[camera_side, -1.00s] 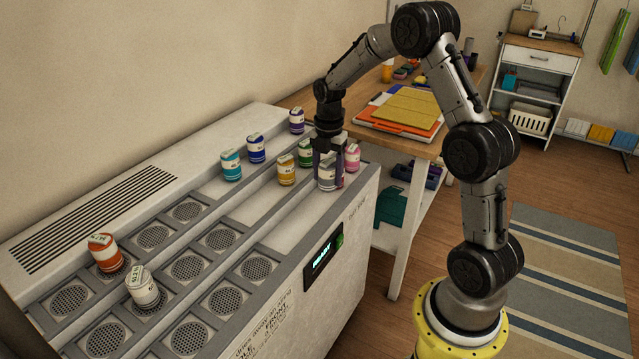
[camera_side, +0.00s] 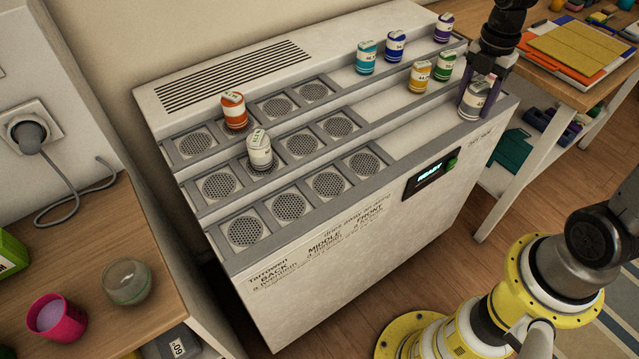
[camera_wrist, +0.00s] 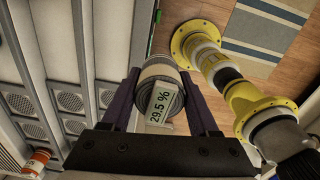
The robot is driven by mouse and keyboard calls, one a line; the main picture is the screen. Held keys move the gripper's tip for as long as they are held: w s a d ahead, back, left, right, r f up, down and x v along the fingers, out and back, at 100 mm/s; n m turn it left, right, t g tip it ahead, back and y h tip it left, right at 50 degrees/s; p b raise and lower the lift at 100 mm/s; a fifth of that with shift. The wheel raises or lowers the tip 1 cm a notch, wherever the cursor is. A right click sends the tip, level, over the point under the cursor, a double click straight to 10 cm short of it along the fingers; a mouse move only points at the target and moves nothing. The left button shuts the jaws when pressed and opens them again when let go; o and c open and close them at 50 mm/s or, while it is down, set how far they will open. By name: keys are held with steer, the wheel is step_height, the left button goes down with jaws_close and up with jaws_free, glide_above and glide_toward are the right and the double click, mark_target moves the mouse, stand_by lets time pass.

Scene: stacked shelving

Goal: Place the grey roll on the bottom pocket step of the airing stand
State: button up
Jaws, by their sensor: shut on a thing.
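The grey roll (camera_side: 473,101), with a pale label, is between the fingers of my gripper (camera_side: 478,98) at the right end of the stand's bottom, front step (camera_side: 425,144). In the wrist view the roll (camera_wrist: 160,73) sits between both dark fingers, its label reading 29.5 %. My gripper is shut on it. Whether the roll clears the surface I cannot tell. The front step's round-grilled pockets (camera_side: 328,184) are all empty. A white roll (camera_side: 260,151) stands in a middle-step pocket. An orange roll (camera_side: 234,112) stands in a back-step pocket.
Yellow (camera_side: 419,76) and green (camera_side: 445,66) rolls stand on the middle step's right part. Teal (camera_side: 367,57), blue (camera_side: 395,46) and purple (camera_side: 443,28) rolls stand on the back step. A lit READY display (camera_side: 430,174) is on the front face.

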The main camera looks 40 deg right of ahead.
steer(key=a+n, duration=1)
steer(key=a, duration=2.2)
steer(key=w+a+f, duration=0.2)
steer(key=w+f, duration=0.1)
steer(key=w+a+f, duration=0.2)
steer(key=w, duration=0.1)
steer(key=w+a+f, duration=0.3)
steer(key=shift+w+f, duration=0.3)
steer(key=shift+f, duration=0.05)
steer(key=shift+w+a+f, duration=0.2)
steer(key=shift+w+f, duration=0.25)
steer(key=shift+f, duration=0.2)
steer(key=shift+w+f, duration=0.1)
steer(key=shift+f, duration=1.5)
steer(key=shift+f, duration=0.15)
steer(key=o, duration=1.4)
steer(key=shift+o, duration=0.2)
